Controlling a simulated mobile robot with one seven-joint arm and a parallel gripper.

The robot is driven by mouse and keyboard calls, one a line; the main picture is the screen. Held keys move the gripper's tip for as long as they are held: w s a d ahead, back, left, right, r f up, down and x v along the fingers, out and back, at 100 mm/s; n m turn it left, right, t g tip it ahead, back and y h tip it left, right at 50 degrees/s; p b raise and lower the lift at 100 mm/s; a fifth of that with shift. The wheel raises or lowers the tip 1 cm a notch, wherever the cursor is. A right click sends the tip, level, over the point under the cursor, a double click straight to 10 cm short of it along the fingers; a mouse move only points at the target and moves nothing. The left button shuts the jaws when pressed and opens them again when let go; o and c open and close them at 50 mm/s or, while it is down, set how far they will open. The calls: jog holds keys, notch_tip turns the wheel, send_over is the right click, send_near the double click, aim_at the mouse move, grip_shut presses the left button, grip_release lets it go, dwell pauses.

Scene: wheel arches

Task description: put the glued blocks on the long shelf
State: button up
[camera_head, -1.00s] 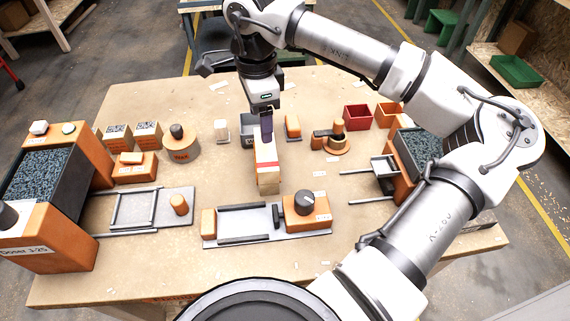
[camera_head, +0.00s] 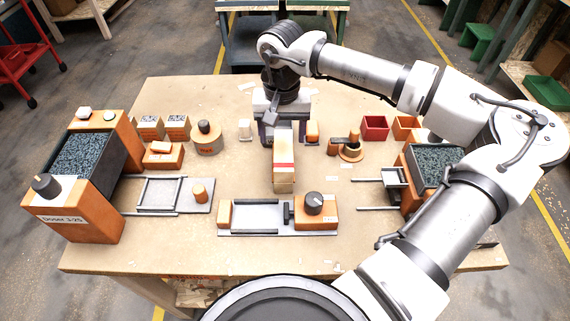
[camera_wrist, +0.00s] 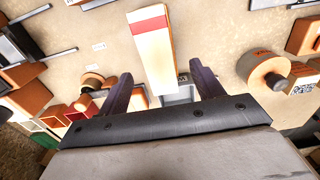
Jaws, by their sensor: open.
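The glued blocks (camera_head: 283,175) form one long pale piece with a red band across it, standing out near the middle of the table. They also show in the wrist view (camera_wrist: 150,55), with the near end between my fingers. My gripper (camera_head: 283,138) is at their far end in the head view. In the wrist view my gripper (camera_wrist: 162,88) is open, one finger on each side, with gaps to the blocks. I cannot tell which surface is the long shelf; a shelf (camera_head: 496,70) shows at the right edge.
A clamping jig (camera_head: 255,232) with an orange knob block lies in front of the blocks. A large doser (camera_head: 75,215) stands left, another bin (camera_head: 432,165) right. Red (camera_head: 374,127) and orange boxes stand at the back right. Bare tabletop lies around the jig.

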aim_at(282, 148)
notch_tip(282, 148, down, 4)
jog(key=shift+r, duration=0.15)
jog(key=shift+s+d+f+p, duration=0.1)
jog(key=shift+f+p, duration=0.65)
jog(key=shift+f, duration=0.7)
jog(key=shift+s+f+p, duration=0.1)
jog(key=shift+f+p, duration=0.6)
jog(key=shift+f, duration=0.7)
jog(key=c, duration=1.2)
jog(key=shift+r, duration=0.15)
